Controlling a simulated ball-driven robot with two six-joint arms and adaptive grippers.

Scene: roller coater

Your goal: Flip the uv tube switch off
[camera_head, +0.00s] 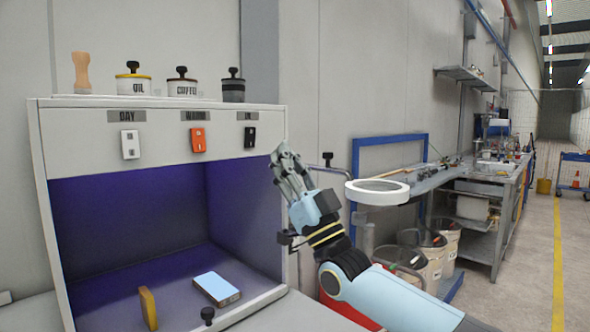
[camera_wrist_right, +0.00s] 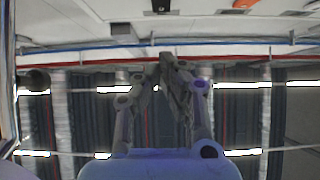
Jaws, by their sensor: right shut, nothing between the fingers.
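Three rocker switches sit on the front panel of a grey light booth (camera_head: 90,142). The white switch (camera_head: 130,145) is under a "DAY" label, the orange switch (camera_head: 198,140) under the middle label. The black switch (camera_head: 250,137) is under the right label, too small to read surely; this is likely the uv one. The booth interior glows violet. My right gripper (camera_head: 281,152) is shut and empty, just right of the panel's right end, fingers pointing up. In the right wrist view its fingertips (camera_wrist_right: 167,58) are together; the orange switch (camera_wrist_right: 243,3) shows at the top edge. My left gripper is out of view.
Several lidded jars (camera_head: 182,85) and a wooden figure (camera_head: 81,73) stand on top of the booth. A blue-topped box (camera_head: 216,288) and a yellow-brown piece (camera_head: 148,307) are inside. A white ring lamp (camera_head: 377,192) is right of my right gripper.

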